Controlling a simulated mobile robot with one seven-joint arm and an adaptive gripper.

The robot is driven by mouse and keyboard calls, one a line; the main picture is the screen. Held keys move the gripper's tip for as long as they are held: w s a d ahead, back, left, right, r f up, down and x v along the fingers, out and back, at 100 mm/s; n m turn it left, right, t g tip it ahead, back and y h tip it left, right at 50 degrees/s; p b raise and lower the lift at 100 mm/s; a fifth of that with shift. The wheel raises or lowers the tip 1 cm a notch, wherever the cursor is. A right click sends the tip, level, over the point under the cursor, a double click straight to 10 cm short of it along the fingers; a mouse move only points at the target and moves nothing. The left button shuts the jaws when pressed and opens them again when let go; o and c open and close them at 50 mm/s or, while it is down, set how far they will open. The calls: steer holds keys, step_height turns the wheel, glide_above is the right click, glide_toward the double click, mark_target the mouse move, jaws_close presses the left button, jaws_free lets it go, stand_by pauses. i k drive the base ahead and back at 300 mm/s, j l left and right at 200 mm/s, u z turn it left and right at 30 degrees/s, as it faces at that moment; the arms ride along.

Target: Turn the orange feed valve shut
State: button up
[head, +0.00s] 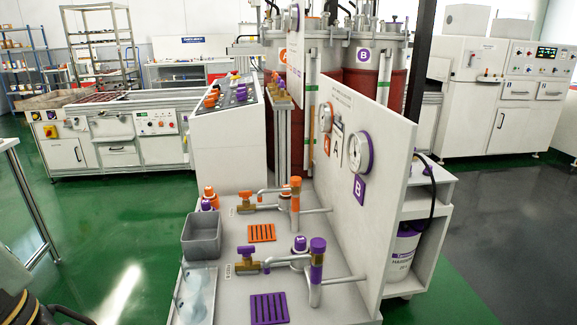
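The orange feed valve (246,195) has a small orange handle on a brass-coloured body. It sits on a grey pipe over the white bench top, behind the matching purple valve (245,251). The handle's exact turn angle is too small to tell. The orange valve's pipe runs right to a post with an orange top (295,183). An orange slotted drain plate (262,233) lies in front of it. My gripper is not in view; only a dark, cut-off shape, perhaps part of my arm, shows at the bottom left corner.
A grey bin (201,237) stands left of the valves, with orange-capped and purple-capped bottles behind it. An upright white panel with gauges (364,152) bounds the bench on the right. A purple drain plate (269,308) lies at the front. Green floor is clear on the left.

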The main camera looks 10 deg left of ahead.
mark_target(245, 195)
steer(key=l, duration=0.5)
steer(key=i, duration=1)
